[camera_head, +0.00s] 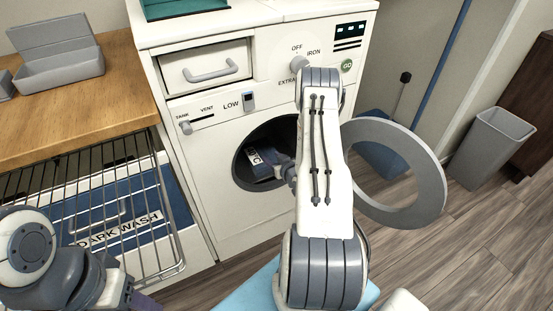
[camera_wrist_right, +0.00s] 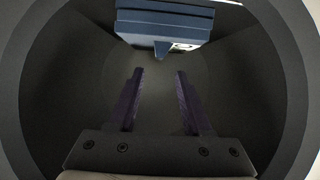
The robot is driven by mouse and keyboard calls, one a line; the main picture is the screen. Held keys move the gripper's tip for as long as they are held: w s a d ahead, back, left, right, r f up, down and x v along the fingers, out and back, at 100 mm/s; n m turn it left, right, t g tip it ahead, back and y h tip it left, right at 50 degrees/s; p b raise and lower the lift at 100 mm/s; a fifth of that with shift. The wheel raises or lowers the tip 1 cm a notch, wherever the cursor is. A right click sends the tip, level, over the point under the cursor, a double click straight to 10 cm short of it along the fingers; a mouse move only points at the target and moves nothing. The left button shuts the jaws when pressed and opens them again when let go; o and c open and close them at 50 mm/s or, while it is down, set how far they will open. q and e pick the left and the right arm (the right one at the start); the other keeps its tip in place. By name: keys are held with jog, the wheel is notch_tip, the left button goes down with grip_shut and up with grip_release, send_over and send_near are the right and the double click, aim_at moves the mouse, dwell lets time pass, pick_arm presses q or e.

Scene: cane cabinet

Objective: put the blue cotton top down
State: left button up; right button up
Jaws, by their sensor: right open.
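In the right wrist view the blue piece (camera_wrist_right: 178,22) is at the top, beyond my fingertips. My right gripper (camera_wrist_right: 160,72) is inside the drum with its two purple fingers apart and nothing between them. A gap shows between the fingertips and the blue piece. In the head view my right arm hides its fingers. My left gripper (camera_head: 143,300) is partly in view at the lower left, its fingers mostly cut off.
The washer (camera_head: 219,124) has its round door (camera_head: 428,195) swung open to the right. A wire basket (camera_head: 165,232) over a DARK WASH panel (camera_head: 128,222) is at left, under a wooden counter (camera_head: 120,105). A grey bin (camera_head: 490,145) stands at right.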

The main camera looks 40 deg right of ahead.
jog(key=shift+v, duration=1.8)
